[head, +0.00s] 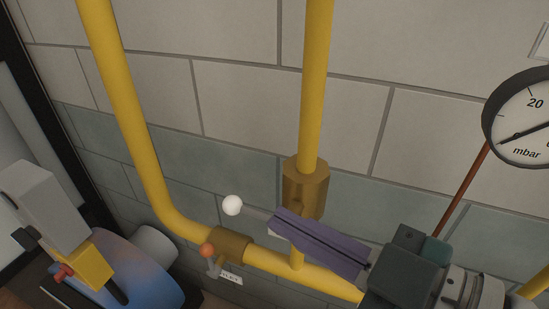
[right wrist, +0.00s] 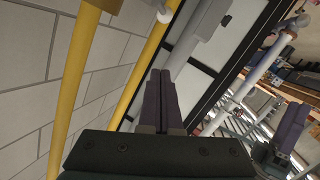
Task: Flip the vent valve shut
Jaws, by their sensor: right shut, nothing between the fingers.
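A brass valve body (head: 305,188) sits on the vertical yellow pipe. A lever with a white ball (head: 232,205) points left, and its rod runs behind my right gripper (head: 277,222), so I cannot see where it joins. My right gripper's purple fingers are shut and empty, in front of the pipe just below the valve body. In the right wrist view the white ball (right wrist: 164,15) lies beyond the fingertips. A second brass valve (head: 232,245) with an orange knob (head: 207,250) is on the lower pipe. My left gripper (right wrist: 293,124) shows only in the right wrist view, its jaw state unclear.
A pressure gauge (head: 524,118) marked mbar hangs at the right. A small white label (head: 231,279) is under the lower valve. A blue rounded unit (head: 135,270) and a grey and yellow part (head: 92,262) stand at lower left. The upper wall is clear between pipes.

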